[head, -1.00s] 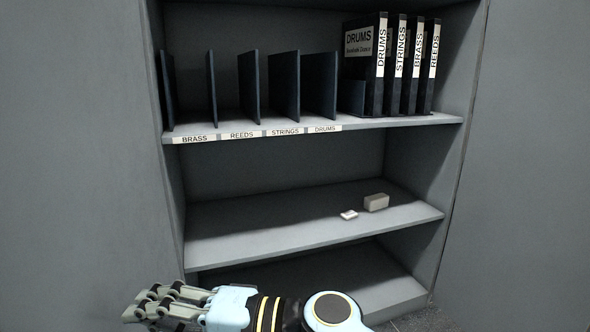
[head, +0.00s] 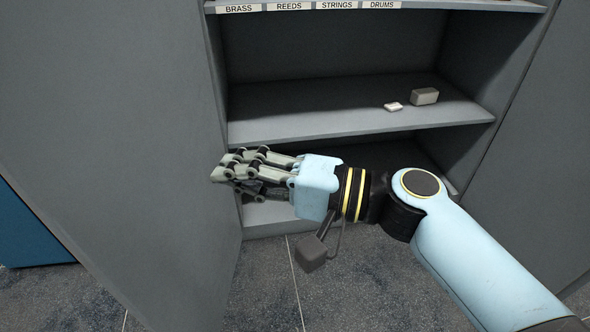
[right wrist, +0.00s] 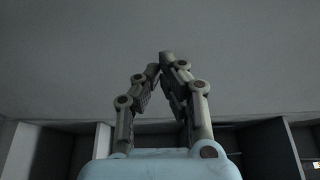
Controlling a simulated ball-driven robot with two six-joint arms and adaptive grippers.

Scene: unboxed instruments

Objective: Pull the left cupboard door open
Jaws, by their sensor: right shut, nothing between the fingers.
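The left cupboard door (head: 120,130) is a large plain grey panel at the left of the head view. It stands swung out from the cupboard (head: 360,115), leaving the inside in plain sight. No handle shows on it. My right gripper (head: 220,172) is shut and empty, with its fingers pointing left, in front of the door's hinge-side part. I cannot tell whether the fingertips touch the door. In the right wrist view the closed fingertips (right wrist: 163,62) show against a plain grey surface. My left gripper is not in view.
The right cupboard door (head: 535,180) also stands open. A blue surface (head: 30,230) shows beyond the left door. The carpet floor (head: 270,295) in front looks clear.

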